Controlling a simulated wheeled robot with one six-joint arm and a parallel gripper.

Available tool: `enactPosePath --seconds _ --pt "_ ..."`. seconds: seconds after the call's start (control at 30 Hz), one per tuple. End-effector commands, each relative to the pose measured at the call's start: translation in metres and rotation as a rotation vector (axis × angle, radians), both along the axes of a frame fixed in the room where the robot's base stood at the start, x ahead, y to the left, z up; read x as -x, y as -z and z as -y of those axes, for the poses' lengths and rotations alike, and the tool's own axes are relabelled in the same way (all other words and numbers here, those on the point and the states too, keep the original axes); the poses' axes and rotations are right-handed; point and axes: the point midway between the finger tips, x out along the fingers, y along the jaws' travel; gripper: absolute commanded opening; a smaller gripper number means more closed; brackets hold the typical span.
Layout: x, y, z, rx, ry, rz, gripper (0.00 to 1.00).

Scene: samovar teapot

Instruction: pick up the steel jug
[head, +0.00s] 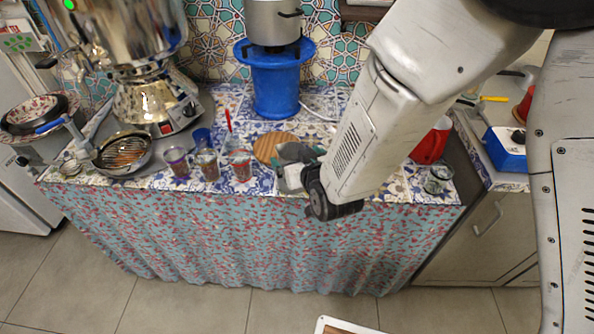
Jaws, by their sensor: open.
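I cannot make out a steel jug for certain in the head view; part of the counter is hidden behind my arm and gripper. My gripper (289,166) is over the front middle of the tiled counter (205,122), beside a round wooden board (274,147). It is open; its fingers are small and partly blurred here, and I see nothing held. A small shiny, dark-looking vessel (439,179) stands at the counter's right front corner, to the right of my arm; I cannot tell whether it is metal or glass.
Several patterned glasses (207,165) stand left of my gripper. A large samovar (150,98) and a metal bowl (123,152) are at the left. A steel pot (273,24) sits on a blue stand (275,88) behind. A red object (431,145) is right of my arm.

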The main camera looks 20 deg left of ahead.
Motion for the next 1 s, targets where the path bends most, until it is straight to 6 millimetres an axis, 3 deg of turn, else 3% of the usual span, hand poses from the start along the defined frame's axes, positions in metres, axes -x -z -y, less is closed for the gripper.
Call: enactPosePath --seconds 0.2,0.47,0.77,1.0 --pt "-0.019 0.011 -0.016 0.002 0.001 -0.001 0.94" --pt "-0.021 0.011 -0.018 0.001 0.0 -0.001 0.94" --pt "-0.021 0.011 -0.018 0.001 0.0 -0.001 0.13" --pt "-0.021 0.01 -0.018 -0.001 0.0 0.001 0.11"
